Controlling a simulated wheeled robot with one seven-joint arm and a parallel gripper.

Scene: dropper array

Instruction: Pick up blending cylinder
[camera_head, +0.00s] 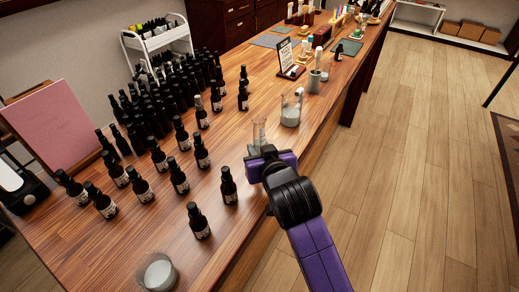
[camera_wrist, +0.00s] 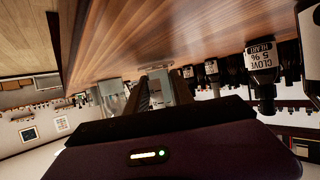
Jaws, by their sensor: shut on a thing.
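The blending cylinder (camera_head: 259,130), a narrow clear glass vessel, stands upright near the table's right edge in the head view. My gripper (camera_head: 261,152) is at it, and its dark body hides the lower part of the glass. In the wrist view, which is upside down, the cylinder (camera_wrist: 159,86) shows between the two fingers of my gripper (camera_wrist: 161,92). The fingers are shut on it. Whether its base touches the table cannot be told.
Several dark dropper bottles (camera_head: 228,185) stand on the wooden table (camera_head: 120,240) left of my gripper. A glass beaker (camera_head: 291,108) stands just behind the cylinder. Another glass (camera_head: 158,273) is at the front. A small sign (camera_head: 285,54) stands farther back. Open floor lies right.

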